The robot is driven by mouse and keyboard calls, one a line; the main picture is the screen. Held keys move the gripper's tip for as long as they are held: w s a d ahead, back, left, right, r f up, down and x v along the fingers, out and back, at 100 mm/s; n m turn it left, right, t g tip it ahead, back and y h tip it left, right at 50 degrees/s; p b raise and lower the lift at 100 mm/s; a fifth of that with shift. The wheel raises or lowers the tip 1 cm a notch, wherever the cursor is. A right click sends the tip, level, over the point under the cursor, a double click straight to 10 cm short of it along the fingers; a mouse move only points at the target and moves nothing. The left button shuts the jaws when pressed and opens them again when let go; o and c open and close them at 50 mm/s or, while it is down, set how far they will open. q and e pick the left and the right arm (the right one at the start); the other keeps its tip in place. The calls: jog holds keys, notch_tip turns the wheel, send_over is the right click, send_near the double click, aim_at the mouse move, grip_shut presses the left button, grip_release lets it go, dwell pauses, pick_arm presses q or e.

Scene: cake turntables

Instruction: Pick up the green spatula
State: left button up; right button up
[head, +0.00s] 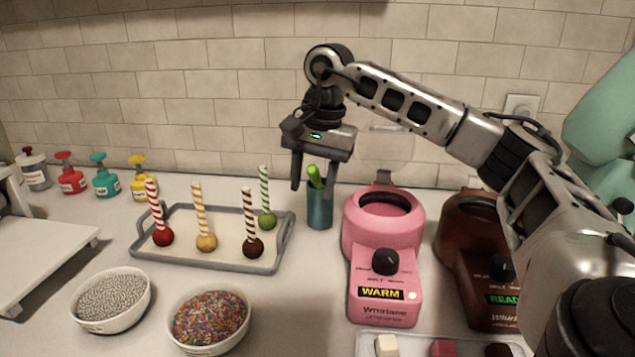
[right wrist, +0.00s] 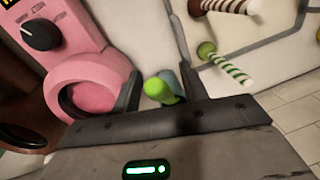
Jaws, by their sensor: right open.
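The green spatula (head: 315,176) stands upright in a teal cup (head: 319,208) on the counter in the head view, with only its green top showing above the rim. My right gripper (head: 313,187) is open, pointing down, with its fingers on either side of the spatula's top. In the right wrist view the spatula's green end (right wrist: 157,90) lies between the two open fingers of the right gripper (right wrist: 158,85), and part of the cup (right wrist: 172,80) shows beyond it. I cannot tell whether the fingers touch it. My left gripper is not in view.
A pink melter (head: 383,225) marked WARM stands right of the cup, with a brown melter (head: 465,240) beyond it. A tray (head: 180,262) with several striped-stick balls stands to the left. Two sprinkle bowls (head: 110,318) are in front. The tiled wall is behind.

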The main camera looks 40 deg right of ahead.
jog(key=shift+f, duration=0.25)
jog(key=c, duration=0.9)
grip_shut()
jog(key=shift+r, duration=0.2)
